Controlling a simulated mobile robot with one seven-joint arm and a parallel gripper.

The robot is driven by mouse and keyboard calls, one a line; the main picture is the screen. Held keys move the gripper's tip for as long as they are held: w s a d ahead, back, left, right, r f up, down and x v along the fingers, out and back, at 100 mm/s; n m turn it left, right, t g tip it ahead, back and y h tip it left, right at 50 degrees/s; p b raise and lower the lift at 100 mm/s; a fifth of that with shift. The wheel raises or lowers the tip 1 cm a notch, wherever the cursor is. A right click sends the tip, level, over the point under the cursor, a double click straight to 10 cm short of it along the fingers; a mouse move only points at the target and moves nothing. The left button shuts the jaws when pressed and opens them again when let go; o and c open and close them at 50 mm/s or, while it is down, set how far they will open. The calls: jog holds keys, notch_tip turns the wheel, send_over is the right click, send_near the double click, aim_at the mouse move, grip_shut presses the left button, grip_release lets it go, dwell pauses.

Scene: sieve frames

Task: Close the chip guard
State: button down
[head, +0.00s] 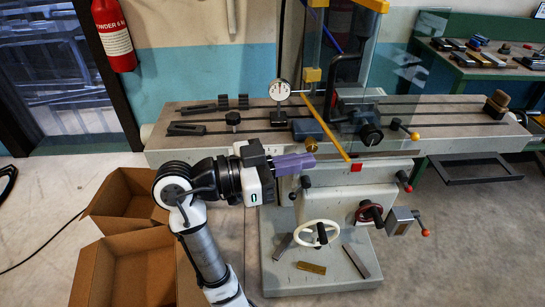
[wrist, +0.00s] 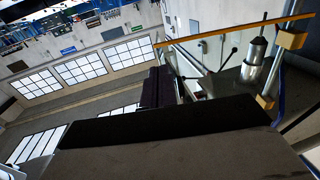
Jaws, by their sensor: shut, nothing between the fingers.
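The chip guard (head: 375,50) is a clear panel at the milling machine's spindle, with yellow brackets at its top and a yellow bar (head: 327,127) slanting along its lower edge. A black handle (head: 337,72) shows beside the panel. In the wrist view, a yellow bar (wrist: 235,32) and a yellow block (wrist: 290,40) show at upper right, near the metal spindle (wrist: 254,55). My gripper (head: 312,161), with purple fingers, is shut and empty at the table's front edge, left of and below the bar's lower end. Whether it touches anything is unclear.
The machine table (head: 440,110) carries clamps, a dial gauge (head: 279,90) and a vise partly hidden by the panel. Levers and handwheels stick out below, including a white handwheel (head: 317,233). Cardboard boxes (head: 125,265) stand at left. A tool bench (head: 490,65) is at upper right.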

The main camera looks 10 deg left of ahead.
aim_at(347, 154)
jog(key=p+x, duration=0.2)
jog(key=x, duration=0.4)
jog(key=shift+d, duration=0.15)
